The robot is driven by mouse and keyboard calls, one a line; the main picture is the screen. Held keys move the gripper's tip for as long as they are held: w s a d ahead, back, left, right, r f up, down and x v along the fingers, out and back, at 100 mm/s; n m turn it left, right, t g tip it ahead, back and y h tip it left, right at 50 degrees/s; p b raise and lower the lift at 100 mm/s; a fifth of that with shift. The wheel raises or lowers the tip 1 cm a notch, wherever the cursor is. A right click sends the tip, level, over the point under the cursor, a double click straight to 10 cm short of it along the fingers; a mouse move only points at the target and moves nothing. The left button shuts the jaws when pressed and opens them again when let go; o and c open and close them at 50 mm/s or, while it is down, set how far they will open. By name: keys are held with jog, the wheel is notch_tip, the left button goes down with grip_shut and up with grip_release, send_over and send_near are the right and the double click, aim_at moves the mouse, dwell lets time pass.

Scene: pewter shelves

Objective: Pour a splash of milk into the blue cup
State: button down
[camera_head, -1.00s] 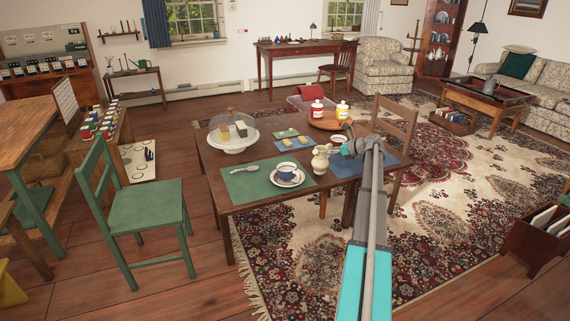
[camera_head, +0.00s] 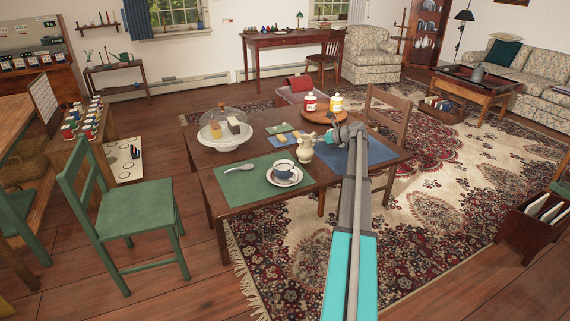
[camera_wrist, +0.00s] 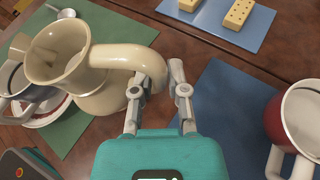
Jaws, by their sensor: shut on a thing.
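My gripper (camera_wrist: 158,92) is shut on the handle of the cream milk jug (camera_wrist: 82,75). The jug also shows in the head view (camera_head: 305,149), upright, just behind and right of the blue cup (camera_head: 283,168). I cannot tell whether its base touches the table, and no milk is visible in it. The blue cup stands on a white saucer (camera_head: 297,179) on the green mat (camera_head: 235,184). In the wrist view the cup (camera_wrist: 17,80) is at the left edge, partly hidden behind the jug.
A red mug (camera_wrist: 279,118) stands right of my gripper, by the blue mat (camera_wrist: 222,105). A spoon (camera_head: 240,167) lies left of the saucer. A domed cake stand (camera_head: 224,138) and a tray with red and yellow jars (camera_head: 323,117) stand farther back.

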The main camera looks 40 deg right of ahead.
aim_at(310, 136)
jog(key=shift+s+r, duration=0.25)
jog(key=shift+r, duration=0.05)
jog(key=shift+s+a+r+n+h+p, duration=0.15)
jog(key=shift+a+r+n+h+p, duration=0.45)
jog(key=shift+p, duration=0.4)
jog(key=shift+s+a+r+n+h+p, duration=0.1)
jog(key=shift+a+r+n+h+p, duration=0.3)
jog(key=shift+a+r+n+p, duration=0.45)
jog(key=shift+s+a+r+n+h+p, duration=0.1)
jog(key=shift+a+r+n+h+p, duration=0.15)
jog(key=shift+a, duration=0.2)
jog(key=shift+s+a+n+h+p, duration=0.1)
jog(key=shift+a+h+p, duration=0.25)
jog(key=shift+a, duration=0.05)
jog(key=shift+s+a+r+n+t+h, duration=0.1)
jog(key=shift+a+r+n+t+h, duration=0.15)
jog(key=shift+a+n+h, duration=0.35)
jog(key=shift+s+a+r+n+t+h+p, duration=0.1)
jog(key=shift+a+r+n+t+h+p, duration=0.15)
jog(key=shift+a+r+n+p, duration=0.3)
jog(key=shift+s+a+r+n+t+h+p, duration=0.1)
jog(key=shift+a+r+n+h+p, duration=0.25)
jog(key=shift+a+r+p, duration=0.4)
dwell(1.8)
